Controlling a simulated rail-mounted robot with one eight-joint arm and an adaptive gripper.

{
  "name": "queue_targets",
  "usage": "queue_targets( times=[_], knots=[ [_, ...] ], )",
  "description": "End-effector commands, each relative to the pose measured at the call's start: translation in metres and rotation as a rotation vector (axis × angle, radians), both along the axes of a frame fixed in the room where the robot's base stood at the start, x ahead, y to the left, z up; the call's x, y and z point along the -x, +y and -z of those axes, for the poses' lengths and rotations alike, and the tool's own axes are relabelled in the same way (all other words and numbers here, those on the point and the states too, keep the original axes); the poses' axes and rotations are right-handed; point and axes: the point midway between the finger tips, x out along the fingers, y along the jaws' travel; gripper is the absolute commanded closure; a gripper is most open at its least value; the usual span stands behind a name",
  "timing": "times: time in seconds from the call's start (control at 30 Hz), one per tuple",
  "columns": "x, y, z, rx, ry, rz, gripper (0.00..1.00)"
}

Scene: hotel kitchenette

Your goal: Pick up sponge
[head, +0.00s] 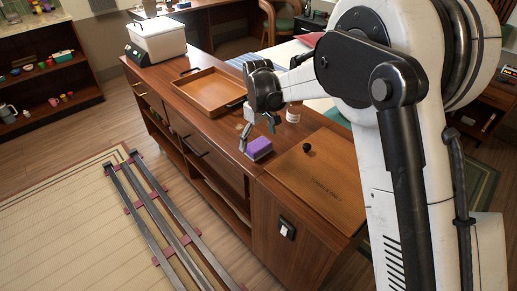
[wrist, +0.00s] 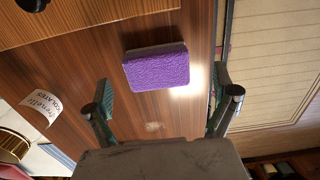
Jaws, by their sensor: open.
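The sponge (head: 259,148) is purple with a grey layer and lies on the wooden counter, close to its front edge. In the wrist view the sponge (wrist: 157,67) sits beyond my fingertips, roughly centred between them. My gripper (head: 257,132) is open and empty, just above and behind the sponge in the head view. In the wrist view my gripper (wrist: 163,92) has its two fingers spread to the left and right of the sponge, with no contact visible.
A wooden board (head: 318,180) with a black knob lies right of the sponge. A wooden tray (head: 208,92) and a white-lidded container (head: 158,40) stand left. A labelled bottle (head: 293,112) is behind my gripper. Floor rails (head: 160,215) run before the counter (head: 195,135).

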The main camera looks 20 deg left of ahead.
Motion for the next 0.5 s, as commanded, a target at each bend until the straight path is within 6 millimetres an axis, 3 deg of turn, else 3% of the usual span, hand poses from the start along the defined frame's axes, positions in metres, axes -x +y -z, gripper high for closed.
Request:
queue_targets(
  times=[0.27, 0.5],
  knots=[
    [-0.006, 0.001, 0.038, 0.0, 0.0, 0.0, 0.06],
    [-0.006, 0.001, 0.041, 0.0, 0.0, 0.0, 0.06]
  ],
)
